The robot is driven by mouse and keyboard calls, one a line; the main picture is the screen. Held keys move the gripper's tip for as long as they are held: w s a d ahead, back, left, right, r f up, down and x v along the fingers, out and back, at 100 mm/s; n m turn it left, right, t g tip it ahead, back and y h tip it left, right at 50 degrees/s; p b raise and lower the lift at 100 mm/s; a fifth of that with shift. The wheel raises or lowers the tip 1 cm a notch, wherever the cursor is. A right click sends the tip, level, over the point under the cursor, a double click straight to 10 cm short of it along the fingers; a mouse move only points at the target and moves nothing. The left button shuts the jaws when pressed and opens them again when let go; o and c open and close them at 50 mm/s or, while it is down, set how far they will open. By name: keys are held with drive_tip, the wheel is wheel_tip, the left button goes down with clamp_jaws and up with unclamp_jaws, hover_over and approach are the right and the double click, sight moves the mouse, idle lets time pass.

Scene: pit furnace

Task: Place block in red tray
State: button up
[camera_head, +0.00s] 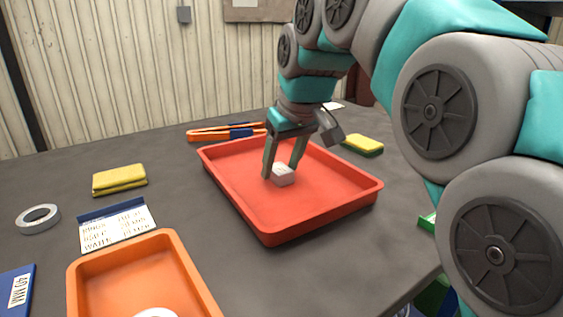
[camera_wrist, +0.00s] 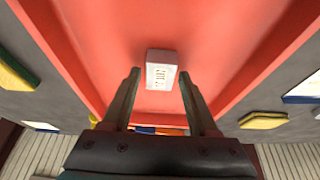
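The white block (camera_head: 284,175) lies inside the red tray (camera_head: 325,222), on its floor. In the wrist view the block (camera_wrist: 161,77) shows dark print on its face and sits just beyond my fingertips. My gripper (camera_head: 281,173) reaches down into the tray, right beside the block. In the wrist view my gripper (camera_wrist: 160,76) has its two fingers spread apart, with nothing held between them. The red tray floor (camera_wrist: 105,35) fills most of the wrist view.
An orange tray (camera_head: 205,292) stands at the front left with a white round item in it. A yellow cloth (camera_head: 119,179), a tape roll (camera_head: 38,218) and a label card (camera_head: 117,226) lie left. Orange-blue clamps (camera_head: 226,132) lie behind the red tray; a yellow-green sponge (camera_head: 362,145) lies right.

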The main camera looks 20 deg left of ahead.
drive_tip(key=shift+o, duration=0.8)
drive_tip(key=shift+r, duration=0.2)
drive_tip(key=p+v, duration=0.1)
drive_tip(key=v, duration=1.1)
drive_tip(key=shift+p, duration=0.4)
